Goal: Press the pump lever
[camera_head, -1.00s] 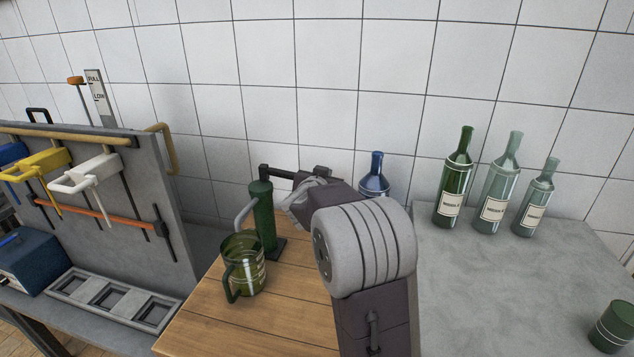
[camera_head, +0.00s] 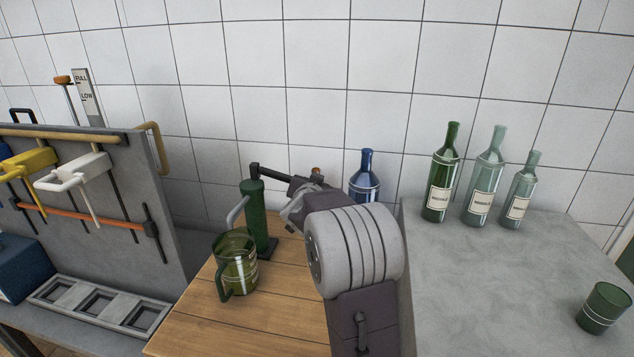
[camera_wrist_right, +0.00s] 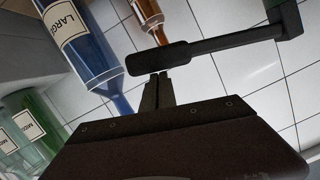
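The pump is a dark green upright cylinder (camera_head: 256,215) with a grey spout, standing on the wooden top. Its black pump lever (camera_head: 273,172) reaches right from the pump's top. In the right wrist view the lever (camera_wrist_right: 225,43) ends in a flat dark pad. My right gripper (camera_head: 304,185) is at the lever's free end, its arm partly hiding that end. In the wrist view its fingers (camera_wrist_right: 158,78) are together with nothing between them, their tips at the pad's edge; I cannot tell whether they touch. My left gripper is not in view.
A green glass jug (camera_head: 237,268) stands beside the pump at the spout. A blue bottle (camera_head: 365,184) stands behind my right arm. Several green bottles and a green cup (camera_head: 603,308) stand on the grey top. A grey panel (camera_head: 120,190) with hanging tools is left.

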